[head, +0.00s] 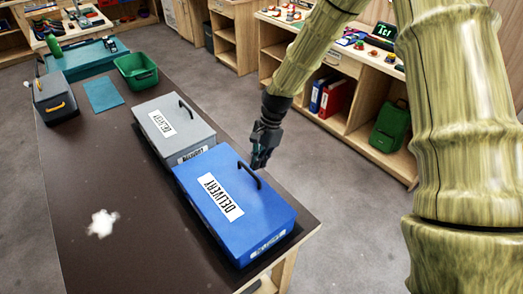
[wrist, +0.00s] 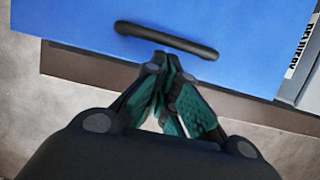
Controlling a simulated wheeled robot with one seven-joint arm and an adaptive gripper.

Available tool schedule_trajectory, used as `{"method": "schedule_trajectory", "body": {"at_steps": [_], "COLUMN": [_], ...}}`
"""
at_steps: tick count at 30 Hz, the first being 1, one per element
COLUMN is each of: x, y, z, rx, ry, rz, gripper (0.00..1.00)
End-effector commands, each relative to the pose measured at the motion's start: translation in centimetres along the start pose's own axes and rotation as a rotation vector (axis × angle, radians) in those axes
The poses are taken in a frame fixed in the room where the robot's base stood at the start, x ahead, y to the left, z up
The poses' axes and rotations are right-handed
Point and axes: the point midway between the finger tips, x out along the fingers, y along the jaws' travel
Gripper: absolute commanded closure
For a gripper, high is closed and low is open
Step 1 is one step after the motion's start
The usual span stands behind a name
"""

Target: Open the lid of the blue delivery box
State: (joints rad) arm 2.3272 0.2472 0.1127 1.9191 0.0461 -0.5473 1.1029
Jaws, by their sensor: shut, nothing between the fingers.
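The blue delivery box (head: 240,225) sits at the right end of the dark table, with a white DELIVERY label on its lid. Its lid is down. A black handle (head: 249,174) stands on the lid near the edge on my gripper's side; it also shows in the wrist view (wrist: 185,42). My gripper (head: 257,163) is shut and empty, fingers pointing down beside the handle. In the wrist view its fingertips (wrist: 168,60) are together just short of the handle bar. I cannot tell if they touch it.
A grey delivery box (head: 170,120) stands close beside the blue one. Farther back are a green crate (head: 136,70), a teal sheet (head: 103,94) and a dark box with an orange handle (head: 55,100). White powder (head: 101,223) lies on the table (head: 130,255). Shelves (head: 365,140) stand behind.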

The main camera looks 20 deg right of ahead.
Motion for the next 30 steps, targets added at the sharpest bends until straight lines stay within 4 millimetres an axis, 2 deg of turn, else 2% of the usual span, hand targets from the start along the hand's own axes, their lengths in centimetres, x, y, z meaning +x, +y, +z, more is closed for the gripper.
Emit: {"method": "schedule_trajectory", "body": {"at_steps": [6,12,23,30], "x": [1.5,2.1,2.1,0.9], "y": [0.1,0.0,0.0,-0.2], "z": [-0.1,0.0,-0.1,-0.6], "rx": [0.0,-0.001,0.0,0.011], "ry": [0.0,0.0,0.002,0.035], "rz": [0.001,0.002,0.0,-0.004], "gripper": [1.0,1.0,1.0,1.0]}}
